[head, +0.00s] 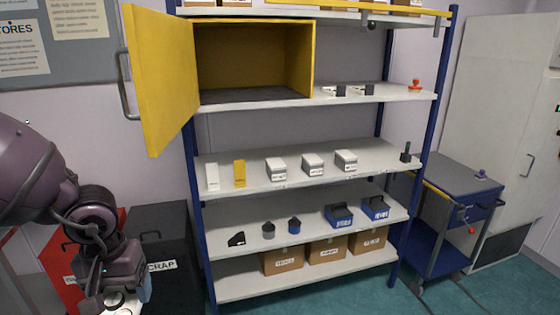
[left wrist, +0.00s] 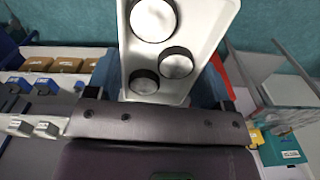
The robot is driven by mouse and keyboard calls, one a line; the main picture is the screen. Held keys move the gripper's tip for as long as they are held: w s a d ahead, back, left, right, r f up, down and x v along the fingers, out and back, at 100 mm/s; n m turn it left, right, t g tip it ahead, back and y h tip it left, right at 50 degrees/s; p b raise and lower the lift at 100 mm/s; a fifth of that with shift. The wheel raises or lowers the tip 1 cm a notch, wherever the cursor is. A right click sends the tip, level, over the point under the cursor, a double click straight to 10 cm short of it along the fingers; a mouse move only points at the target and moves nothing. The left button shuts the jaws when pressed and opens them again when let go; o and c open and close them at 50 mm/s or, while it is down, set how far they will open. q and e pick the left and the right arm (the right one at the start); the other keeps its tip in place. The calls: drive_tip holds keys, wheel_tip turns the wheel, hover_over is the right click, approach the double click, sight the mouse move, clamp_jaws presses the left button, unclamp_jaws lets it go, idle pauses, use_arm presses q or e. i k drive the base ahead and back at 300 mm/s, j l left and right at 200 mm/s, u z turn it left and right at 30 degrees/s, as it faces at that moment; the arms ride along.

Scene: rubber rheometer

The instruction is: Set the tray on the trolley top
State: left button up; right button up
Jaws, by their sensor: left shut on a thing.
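The white tray (head: 118,311) is held by my left gripper (head: 112,285) at the bottom left of the head view, where only part of it shows. In the left wrist view the tray (left wrist: 205,18) carries round dark-rimmed pieces with pale tops, and its near end lies between the shut fingers. The trolley (head: 438,243) stands right of the shelf rack, blue with a grey trolley top (head: 452,178). A small purple knob-like thing (head: 481,174) is at its right side. The trolley is far to the right of my left gripper. My right gripper is out of view.
A blue-posted rack (head: 250,215) with a yellow open-doored cabinet (head: 160,80) fills the middle. A black scrap bin (head: 165,240) and a red bin (head: 65,262) stand near my left arm. A tall pale cabinet (head: 495,100) is behind the trolley. Most of the trolley top looks clear.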

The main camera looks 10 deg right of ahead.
sight(450, 180)
drive_tip(key=i+l+z, duration=0.2)
drive_tip(key=l+z, duration=0.3)
drive_tip(key=i+l+z, duration=0.75)
drive_tip(key=l+z, duration=0.2)
drive_tip(key=i+l+z, duration=0.25)
drive_tip(key=i+z, duration=0.55)
drive_tip(key=i, duration=0.65)
drive_tip(key=i+l+u, duration=0.2)
drive_tip(key=i, duration=0.35)
drive_tip(key=i+l+u, duration=0.15)
drive_tip(key=i, duration=0.35)
drive_tip(key=i+l+u, duration=0.15)
drive_tip(key=i+u, duration=0.25)
drive_tip(key=i+l+u, duration=0.25)
drive_tip(key=u, duration=0.2)
drive_tip(key=i+l+u, duration=0.65)
drive_tip(key=l+u, duration=0.15)
drive_tip(key=l, duration=0.15)
